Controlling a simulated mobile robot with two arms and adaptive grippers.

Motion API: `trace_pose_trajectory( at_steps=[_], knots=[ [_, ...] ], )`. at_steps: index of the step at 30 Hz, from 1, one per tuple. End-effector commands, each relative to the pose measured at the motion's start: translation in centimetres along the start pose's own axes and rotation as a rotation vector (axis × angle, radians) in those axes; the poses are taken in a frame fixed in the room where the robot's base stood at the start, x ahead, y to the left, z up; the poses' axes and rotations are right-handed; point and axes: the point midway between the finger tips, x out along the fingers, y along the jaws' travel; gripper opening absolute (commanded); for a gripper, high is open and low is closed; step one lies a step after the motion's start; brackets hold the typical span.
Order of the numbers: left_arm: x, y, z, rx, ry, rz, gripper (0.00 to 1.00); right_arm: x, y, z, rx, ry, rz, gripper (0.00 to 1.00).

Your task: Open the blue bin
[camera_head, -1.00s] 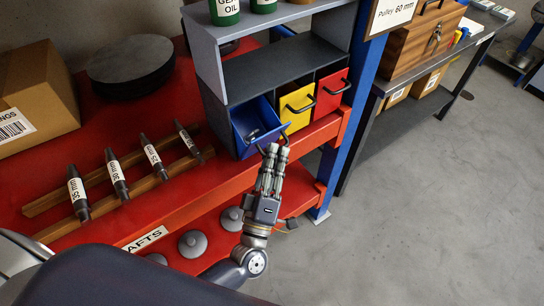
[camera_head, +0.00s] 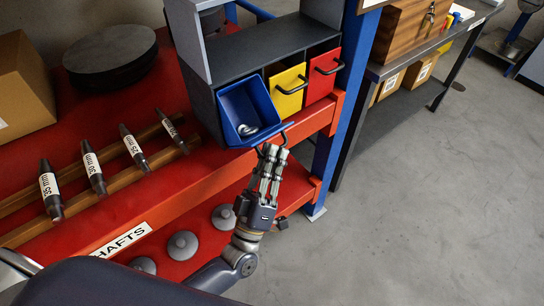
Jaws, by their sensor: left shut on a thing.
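The blue bin (camera_head: 240,104) is in the left slot of the grey bin rack (camera_head: 262,48) on the red shelf. It is tilted out toward me, and its inside shows, with a small shiny metal part (camera_head: 246,130) in it. My left gripper (camera_head: 270,154) is at the front of the blue bin, its fingers shut on the bin's dark handle (camera_head: 276,138). The fingers hide part of the handle. My right gripper is not in view.
A yellow bin (camera_head: 288,90) and a red bin (camera_head: 323,74) sit shut to the right. Labelled shafts (camera_head: 93,168) lie on wooden rails at left. A blue post (camera_head: 338,112) stands right of the rack. The grey floor at right is clear.

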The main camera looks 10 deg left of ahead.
Motion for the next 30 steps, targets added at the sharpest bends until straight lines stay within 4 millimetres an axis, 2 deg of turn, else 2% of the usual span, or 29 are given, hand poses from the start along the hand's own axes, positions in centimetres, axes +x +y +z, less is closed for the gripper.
trace_pose_trajectory(
  at_steps=[13, 14, 16, 26, 30],
  knots=[
    [0.0, 0.0, 0.0, 0.004, 0.001, 0.004, 0.0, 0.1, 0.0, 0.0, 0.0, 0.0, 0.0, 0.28],
    [0.0, 0.0, 0.0, 0.004, 0.001, 0.004, 0.12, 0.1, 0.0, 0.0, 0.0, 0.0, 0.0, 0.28],
    [0.0, 0.0, 0.0, 0.004, 0.001, 0.004, 0.28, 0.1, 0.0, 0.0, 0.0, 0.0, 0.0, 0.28],
    [-0.1, 0.0, 0.0, 0.003, 0.001, 0.003, 0.28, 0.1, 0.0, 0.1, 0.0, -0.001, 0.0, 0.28],
    [-1.2, -0.1, 0.1, 0.004, -0.002, 0.001, 0.28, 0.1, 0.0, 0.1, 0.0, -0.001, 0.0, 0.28]
  ],
)
